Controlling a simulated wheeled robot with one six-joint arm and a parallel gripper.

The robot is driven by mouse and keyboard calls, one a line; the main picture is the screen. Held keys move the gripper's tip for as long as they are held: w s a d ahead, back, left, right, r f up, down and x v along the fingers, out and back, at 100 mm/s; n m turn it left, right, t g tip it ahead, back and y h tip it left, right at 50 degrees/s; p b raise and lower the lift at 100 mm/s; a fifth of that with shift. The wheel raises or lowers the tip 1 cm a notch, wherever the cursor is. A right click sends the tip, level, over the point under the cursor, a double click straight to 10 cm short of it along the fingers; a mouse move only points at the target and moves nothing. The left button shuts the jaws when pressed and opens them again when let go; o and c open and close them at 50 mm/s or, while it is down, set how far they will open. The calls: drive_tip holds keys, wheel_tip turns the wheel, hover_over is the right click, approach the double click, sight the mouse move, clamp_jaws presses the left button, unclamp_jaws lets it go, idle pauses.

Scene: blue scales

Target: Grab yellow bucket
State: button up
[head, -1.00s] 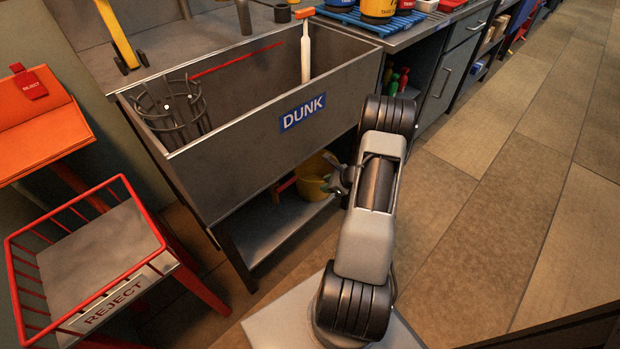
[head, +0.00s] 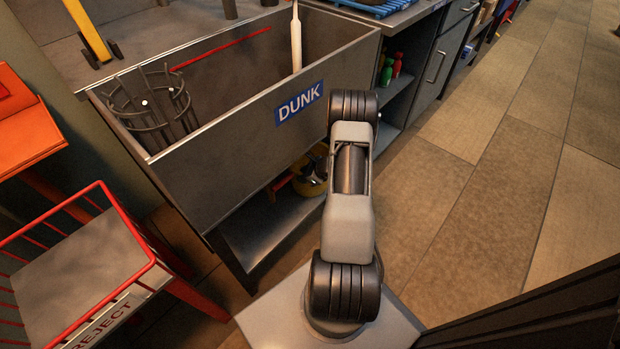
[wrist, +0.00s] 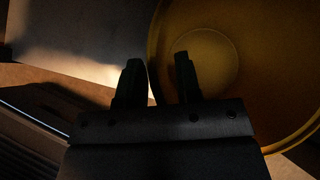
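The yellow bucket (head: 311,188) is on the lower shelf (head: 265,232) under the sink in the head view, partly hidden by my arm and gripper. In the wrist view the bucket (wrist: 240,50) fills the right side, and I look into its round opening. My gripper (wrist: 158,75) is open, with its two dark fingers apart. The left part of the bucket's rim shows between the fingers: one finger is outside the rim and the other is over the opening. I cannot tell whether either touches the bucket.
The sink marked DUNK (head: 240,135) overhangs the shelf, with a wire basket (head: 150,105) in it. A red bar lies beside the bucket, under the sink. A red REJECT cart (head: 85,265) stands at left. Green and red bottles (head: 390,70) stand on a shelf to the right. The floor at right is clear.

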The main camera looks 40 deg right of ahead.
drive_tip(key=shift+w+a+f, duration=0.1)
drive_tip(key=shift+w+f, duration=0.1)
drive_tip(key=shift+f, duration=0.05)
drive_tip(key=shift+r, duration=0.1)
clamp_jaws()
idle(1.2)
